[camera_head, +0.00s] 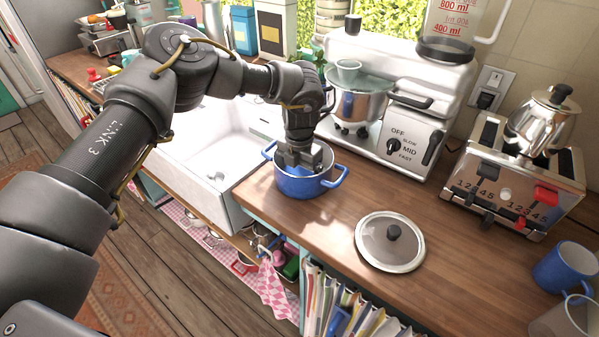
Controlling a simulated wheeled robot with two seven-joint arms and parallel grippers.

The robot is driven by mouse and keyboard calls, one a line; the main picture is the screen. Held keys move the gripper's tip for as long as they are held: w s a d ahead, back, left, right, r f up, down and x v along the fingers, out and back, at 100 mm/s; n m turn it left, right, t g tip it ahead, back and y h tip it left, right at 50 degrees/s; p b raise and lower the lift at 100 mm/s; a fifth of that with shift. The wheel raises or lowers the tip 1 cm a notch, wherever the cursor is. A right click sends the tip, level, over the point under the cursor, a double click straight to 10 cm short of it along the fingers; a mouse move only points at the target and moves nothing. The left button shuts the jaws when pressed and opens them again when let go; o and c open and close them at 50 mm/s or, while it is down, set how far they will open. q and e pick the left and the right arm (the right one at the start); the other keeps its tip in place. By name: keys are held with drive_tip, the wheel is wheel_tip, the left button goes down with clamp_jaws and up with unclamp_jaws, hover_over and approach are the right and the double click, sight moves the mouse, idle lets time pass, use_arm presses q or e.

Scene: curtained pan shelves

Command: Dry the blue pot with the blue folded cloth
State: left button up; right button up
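The blue pot (303,187) stands upright on the wooden counter beside the white sink, with a handle on each side and no lid on it. My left arm comes in from the left and reaches over the sink. My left gripper (301,163) points down into the pot's opening. Its fingertips are hidden by the pot's near wall, so I cannot tell whether it is open or shut. My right gripper is not in view.
A glass lid (390,242) lies on the counter right of the pot. A white mixer (420,105) with a steel bowl stands behind it. A toaster (515,180) carrying a kettle (540,122) and blue mug (565,266) stand at right. A pink checked cloth (272,288) hangs below the counter.

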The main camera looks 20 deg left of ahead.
sight(291, 183)
use_arm(q)
drive_tip(key=shift+s, duration=0.1)
drive_tip(key=shift+s+a+p, duration=0.3)
drive_tip(key=shift+s+p, duration=0.1)
drive_tip(key=shift+s, duration=0.35)
drive_tip(key=shift+s+a+p, duration=0.25)
drive_tip(key=shift+s+p, duration=0.1)
drive_tip(key=shift+s, duration=0.4)
drive_tip(key=shift+s+a+f, duration=0.1)
drive_tip(key=shift+s+a, duration=0.05)
drive_tip(key=shift+s, duration=0.25)
